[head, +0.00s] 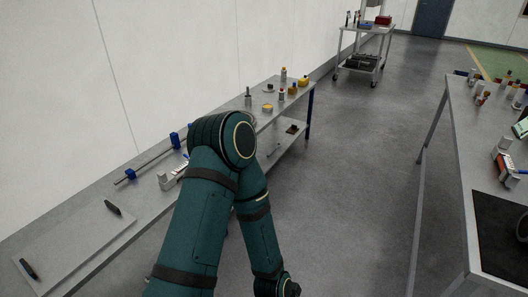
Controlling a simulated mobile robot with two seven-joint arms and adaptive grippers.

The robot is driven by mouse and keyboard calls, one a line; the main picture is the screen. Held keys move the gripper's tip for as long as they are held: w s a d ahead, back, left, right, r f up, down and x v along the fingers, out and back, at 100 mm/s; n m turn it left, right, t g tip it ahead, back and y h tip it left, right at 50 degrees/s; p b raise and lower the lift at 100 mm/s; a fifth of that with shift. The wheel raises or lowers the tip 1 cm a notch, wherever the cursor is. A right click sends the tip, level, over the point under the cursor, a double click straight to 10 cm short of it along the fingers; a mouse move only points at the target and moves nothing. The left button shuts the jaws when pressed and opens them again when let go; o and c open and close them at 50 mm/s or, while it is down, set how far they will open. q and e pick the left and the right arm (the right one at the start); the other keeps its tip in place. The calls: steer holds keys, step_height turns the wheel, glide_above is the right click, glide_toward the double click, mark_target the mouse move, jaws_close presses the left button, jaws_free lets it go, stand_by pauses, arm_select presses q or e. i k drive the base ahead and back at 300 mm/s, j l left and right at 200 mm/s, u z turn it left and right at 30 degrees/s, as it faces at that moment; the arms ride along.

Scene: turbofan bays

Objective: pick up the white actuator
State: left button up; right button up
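I cannot pick out the white actuator for certain. A small pale, whitish-grey part (168,181) lies on the long left bench (75,262), partly hidden behind my arm. A white and red piece (506,168) lies on the right table (455,150). One dark green arm of mine rises from the bottom, bends at its elbow over the left bench's front edge, and drops again towards the floor. Its gripper is out of frame below. No second arm or gripper shows.
A rod with blue brackets (130,174) lies along the left bench. Several small parts stand at its far end, near a yellow one (303,82). A black mat (500,228) covers part of the right table. A cart (362,58) stands far back. The grey floor (365,170) between is clear.

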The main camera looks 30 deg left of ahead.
mark_target(166, 183)
steer(key=u, duration=1.75)
steer(key=i+l+u, duration=0.15)
steer(key=i+l, duration=0.25)
steer(key=i, duration=0.15)
steer(key=i+l+u, duration=0.15)
steer(key=i+l, duration=0.3)
steer(key=i+l+u, duration=0.2)
steer(key=i+l, duration=0.3)
steer(key=i+l+u, duration=0.15)
steer(key=i+l, duration=0.3)
steer(key=l, duration=0.15)
steer(key=i+l+u, duration=0.15)
steer(key=i+l, duration=0.25)
steer(key=l, duration=0.25)
